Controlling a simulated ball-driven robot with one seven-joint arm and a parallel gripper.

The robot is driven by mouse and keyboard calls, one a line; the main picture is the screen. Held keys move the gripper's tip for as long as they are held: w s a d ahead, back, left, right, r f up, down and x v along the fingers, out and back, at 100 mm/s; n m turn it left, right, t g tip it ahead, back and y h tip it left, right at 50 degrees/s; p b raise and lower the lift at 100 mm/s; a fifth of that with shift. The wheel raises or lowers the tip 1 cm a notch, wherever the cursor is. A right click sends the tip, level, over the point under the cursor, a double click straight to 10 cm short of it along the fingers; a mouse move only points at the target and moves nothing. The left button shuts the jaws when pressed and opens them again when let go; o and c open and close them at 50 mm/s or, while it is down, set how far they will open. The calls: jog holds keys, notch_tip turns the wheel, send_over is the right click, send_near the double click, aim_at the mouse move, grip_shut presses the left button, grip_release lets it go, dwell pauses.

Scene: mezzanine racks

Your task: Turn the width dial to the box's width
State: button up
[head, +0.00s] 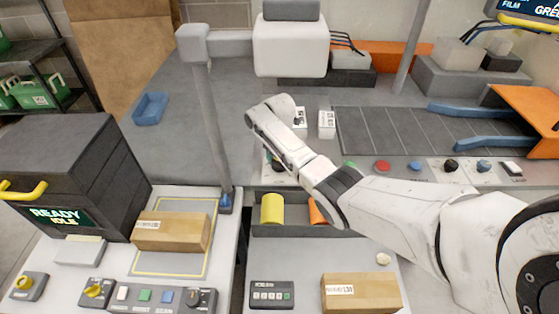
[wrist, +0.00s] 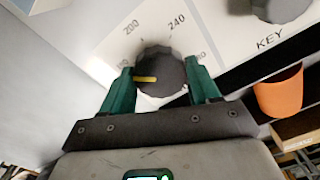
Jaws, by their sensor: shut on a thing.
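The width dial (wrist: 160,72) is a dark grey ribbed knob on a pale panel with a printed scale. Its yellow pointer mark points left in the wrist view, below the 200 and towards a number partly hidden by a finger. 240 is printed at the upper right. My gripper (wrist: 159,80) has its two green fingers on either side of the dial, shut on it. In the head view my arm mostly hides the dial. One cardboard box (head: 172,232) lies on a yellow-outlined plate at left; another labelled box (head: 360,293) lies at front right. Their labels are too small to read surely.
A second dark knob (wrist: 282,8) sits by the word KEY. An orange cup-like thing (wrist: 280,97) is below it. A yellow roll (head: 271,208) stands in a grey tray under my arm. A grey post (head: 212,120) rises at left. A red button (head: 383,166) is on the panel.

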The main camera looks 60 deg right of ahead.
aim_at(279, 162)
jog(key=shift+r+n, duration=0.1)
jog(key=shift+n, duration=0.9)
jog(key=o, duration=1.1)
jog(key=shift+c, duration=0.2)
notch_tip(279, 162, up, 11)
jog(key=b, duration=0.1)
jog(key=shift+f, duration=0.25)
